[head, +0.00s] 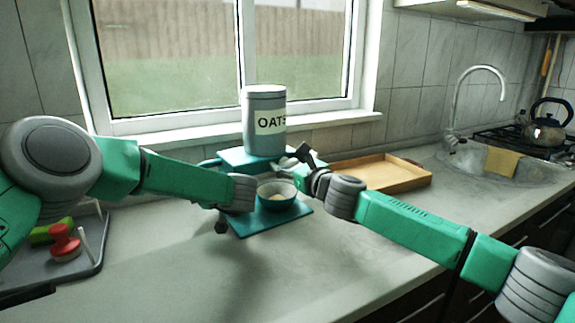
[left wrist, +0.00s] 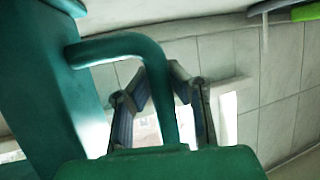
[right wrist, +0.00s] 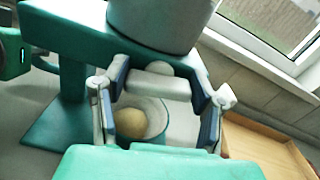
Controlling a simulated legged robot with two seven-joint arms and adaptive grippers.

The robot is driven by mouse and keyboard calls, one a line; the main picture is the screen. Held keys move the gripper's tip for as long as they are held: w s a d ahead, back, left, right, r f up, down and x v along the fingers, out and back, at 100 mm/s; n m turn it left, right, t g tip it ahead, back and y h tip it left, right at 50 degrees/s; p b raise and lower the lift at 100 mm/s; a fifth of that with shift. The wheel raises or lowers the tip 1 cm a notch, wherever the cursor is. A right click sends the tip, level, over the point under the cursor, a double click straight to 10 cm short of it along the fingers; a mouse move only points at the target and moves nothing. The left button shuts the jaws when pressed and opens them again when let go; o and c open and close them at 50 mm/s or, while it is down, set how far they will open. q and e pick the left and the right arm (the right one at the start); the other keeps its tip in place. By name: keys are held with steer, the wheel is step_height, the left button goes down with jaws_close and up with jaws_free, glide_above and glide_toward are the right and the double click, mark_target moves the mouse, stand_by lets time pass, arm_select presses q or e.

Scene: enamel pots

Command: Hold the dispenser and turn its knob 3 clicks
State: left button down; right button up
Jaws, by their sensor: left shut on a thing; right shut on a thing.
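The dispenser is a grey canister (head: 264,122) marked "OAT", on a teal stand whose base plate (head: 246,226) rests on the counter. Its teal side handle (left wrist: 128,43) passes between the fingers of my left gripper (left wrist: 164,92), which is shut on it. In the head view my left wrist hides most of that grip. My right gripper (head: 303,160) is at the front of the dispenser, below the canister. In the right wrist view it is shut on the pale bar-shaped knob (right wrist: 158,85). A bowl (head: 277,186) stands on the base plate under the knob, with a beige heap (right wrist: 131,123) inside.
A wooden tray (head: 400,178) lies to the right of the dispenser. A grey tray (head: 83,270) with a red-knobbed item (head: 65,243) and a green item is at the left. The sink, tap (head: 455,110) and kettle (head: 548,120) are at the far right. The front counter is clear.

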steer(key=m, duration=0.3)
steer(key=f+m, duration=0.1)
steer(key=m, duration=0.1)
steer(key=shift+s+a+m, duration=0.15)
steer(key=shift+a+m, duration=0.15)
steer(key=m, duration=0.9)
steer(key=shift+d+m, duration=0.1)
steer(key=shift+m, duration=0.3)
steer(key=m, duration=0.4)
steer(key=shift+f, duration=0.15)
steer(key=shift+w+d+f+m, duration=0.1)
steer(key=shift+w+m, duration=0.1)
steer(key=shift+m, duration=0.2)
steer(key=o, duration=0.9)
steer(key=shift+o, duration=1.3)
steer(key=shift+w, duration=0.1)
steer(key=shift+d, duration=0.1)
steer(key=shift+r, duration=0.2)
